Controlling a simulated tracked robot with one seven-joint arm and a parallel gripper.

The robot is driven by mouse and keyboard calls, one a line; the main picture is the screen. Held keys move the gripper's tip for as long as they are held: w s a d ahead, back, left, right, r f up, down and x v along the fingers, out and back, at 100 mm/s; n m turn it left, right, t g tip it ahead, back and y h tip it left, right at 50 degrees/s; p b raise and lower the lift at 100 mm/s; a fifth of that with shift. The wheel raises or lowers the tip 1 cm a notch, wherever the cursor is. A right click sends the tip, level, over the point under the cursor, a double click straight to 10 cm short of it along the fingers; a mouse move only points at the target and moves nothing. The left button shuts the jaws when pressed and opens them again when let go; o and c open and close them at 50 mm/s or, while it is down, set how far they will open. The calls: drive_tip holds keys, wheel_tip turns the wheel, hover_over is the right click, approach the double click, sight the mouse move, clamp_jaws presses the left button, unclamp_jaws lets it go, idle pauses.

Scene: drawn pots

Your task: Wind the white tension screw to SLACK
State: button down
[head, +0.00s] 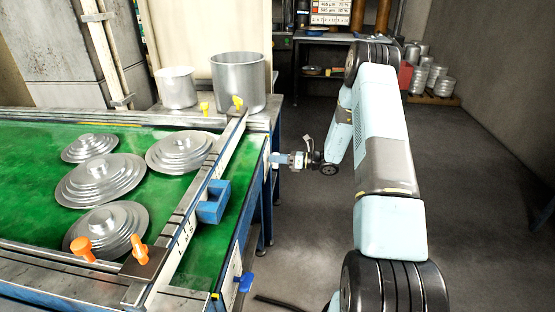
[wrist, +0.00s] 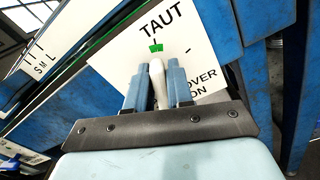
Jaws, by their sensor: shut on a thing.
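The white tension screw (wrist: 157,80) shows in the wrist view as a pale handle standing between my two blue jaws. My gripper (wrist: 155,72) is shut on it. A green tip (wrist: 156,47) at its end points at the mark under the word TAUT on the white label plate (wrist: 118,50). The lower part of the label is partly hidden by my jaws; only "OVER" and "ON" can be read, and SLACK is not visible. In the head view my gripper (head: 279,159) reaches the right side of the green belt table, and the screw is too small to make out.
The green belt (head: 50,160) carries several stepped metal discs (head: 100,178). A rail with a blue block (head: 213,202) runs along its right side, with orange knobs (head: 138,249) in front. A blue handle (head: 245,281) sticks out nearer. The floor to the right is clear.

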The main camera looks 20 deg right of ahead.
drive_tip(key=shift+d, duration=0.25)
drive_tip(key=shift+a, duration=0.15)
drive_tip(key=shift+s+a+n, duration=0.1)
drive_tip(key=shift+n, duration=0.65)
drive_tip(key=shift+s+a+n, duration=0.1)
drive_tip(key=shift+n, duration=0.65)
drive_tip(key=n, duration=0.4)
drive_tip(key=s+n, duration=0.1)
drive_tip(key=n, duration=0.1)
drive_tip(key=shift+a, duration=0.25)
drive_tip(key=n, duration=0.5)
drive_tip(key=shift+s+a+f, duration=0.15)
drive_tip(key=shift+s+f, duration=0.05)
drive_tip(key=shift+f, duration=0.05)
drive_tip(key=shift+s+f+n, duration=0.1)
drive_tip(key=shift+f+n, duration=0.05)
drive_tip(key=shift+n, duration=0.85)
drive_tip(key=shift+s+f+n, duration=0.1)
drive_tip(key=shift+f+n, duration=0.05)
drive_tip(key=shift+n, duration=0.85)
